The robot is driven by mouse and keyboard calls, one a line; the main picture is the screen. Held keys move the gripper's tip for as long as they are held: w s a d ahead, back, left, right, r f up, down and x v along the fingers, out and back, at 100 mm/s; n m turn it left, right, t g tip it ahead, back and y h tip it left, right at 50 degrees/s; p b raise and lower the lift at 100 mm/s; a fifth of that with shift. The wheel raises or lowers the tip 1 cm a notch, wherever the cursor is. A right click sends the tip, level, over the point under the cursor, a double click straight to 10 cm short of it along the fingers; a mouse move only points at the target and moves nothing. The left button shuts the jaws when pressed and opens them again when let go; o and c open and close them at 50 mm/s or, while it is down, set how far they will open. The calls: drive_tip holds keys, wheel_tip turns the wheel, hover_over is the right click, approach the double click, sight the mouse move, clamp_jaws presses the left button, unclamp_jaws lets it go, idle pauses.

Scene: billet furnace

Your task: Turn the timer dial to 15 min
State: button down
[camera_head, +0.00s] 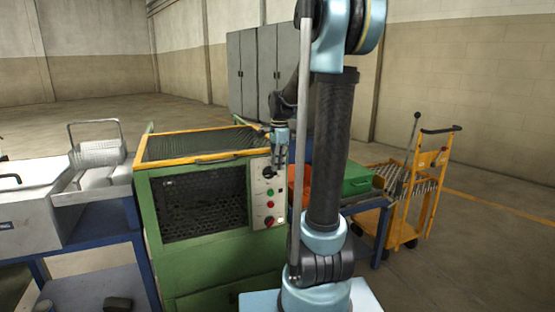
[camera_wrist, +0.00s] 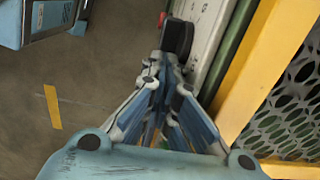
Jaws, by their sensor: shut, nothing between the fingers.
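A black dial (camera_head: 268,172) sits at the top of the white control panel (camera_head: 258,208) on the front of the green machine. Its pointer setting and any minute marks are too small to read. In the wrist view a black knob (camera_wrist: 177,37), likely the same dial, stands out from the panel just beyond my fingertips. My gripper (camera_head: 281,157) points down beside the upper part of the panel, close to the dial. In the wrist view my gripper's fingers (camera_wrist: 165,68) come together at the tips with nothing between them. I cannot tell whether they touch the knob.
Red and green buttons (camera_head: 270,205) and a red knob (camera_head: 269,221) sit lower on the panel. The machine's yellow top frame (camera_wrist: 262,65) runs close on the right in the wrist view.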

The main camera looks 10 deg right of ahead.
drive_tip(key=shift+f, duration=0.25)
drive_tip(key=shift+d, duration=0.1)
drive_tip(key=shift+w+d+f, duration=0.1)
drive_tip(key=shift+d+f, duration=0.2)
drive_tip(key=shift+f, duration=0.15)
drive_tip(key=shift+r, duration=0.1)
drive_tip(key=shift+r, duration=0.8)
